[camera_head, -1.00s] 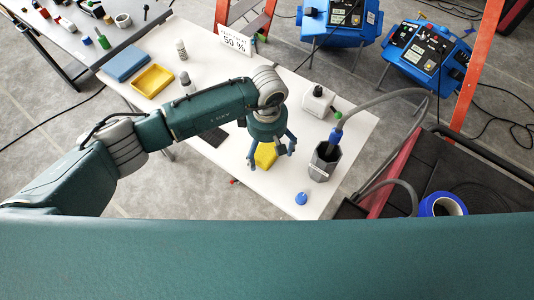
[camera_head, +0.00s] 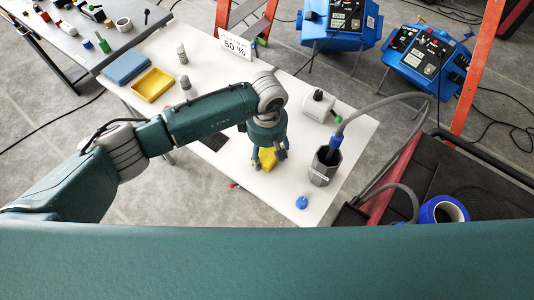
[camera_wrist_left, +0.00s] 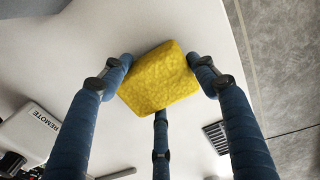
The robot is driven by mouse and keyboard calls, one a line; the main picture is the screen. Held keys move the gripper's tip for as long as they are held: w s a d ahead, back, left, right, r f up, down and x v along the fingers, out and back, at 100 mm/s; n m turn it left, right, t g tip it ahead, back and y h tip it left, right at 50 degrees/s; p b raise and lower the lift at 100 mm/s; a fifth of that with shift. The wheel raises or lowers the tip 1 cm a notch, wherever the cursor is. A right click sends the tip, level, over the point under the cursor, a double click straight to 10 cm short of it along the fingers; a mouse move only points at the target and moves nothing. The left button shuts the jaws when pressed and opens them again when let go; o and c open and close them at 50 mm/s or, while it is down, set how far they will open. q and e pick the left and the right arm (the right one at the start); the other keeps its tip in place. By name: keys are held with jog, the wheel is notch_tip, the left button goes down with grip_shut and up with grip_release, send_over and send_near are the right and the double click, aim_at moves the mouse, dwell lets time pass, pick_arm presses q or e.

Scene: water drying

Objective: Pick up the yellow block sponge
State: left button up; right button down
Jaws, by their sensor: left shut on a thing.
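The yellow block sponge (camera_wrist_left: 158,80) is between the blue fingers of my left gripper (camera_wrist_left: 160,82) in the left wrist view. The fingers touch its sides, and the gripper is shut on it. In the head view the sponge (camera_head: 267,158) shows partly between the fingers of the left gripper (camera_head: 268,161), over the white table (camera_head: 205,170). The gripper and arm hide part of the sponge there. I cannot tell whether the sponge is off the table. My right gripper is not in view.
A dark grey container (camera_head: 323,168) with a hose in it stands right of the gripper. An orange ladder (camera_head: 476,75) stands at the right.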

aim_at(267, 153)
pick_arm(q)
notch_tip(267, 153, up, 20)
jog(key=p, duration=0.8)
jog(key=shift+f, duration=0.25)
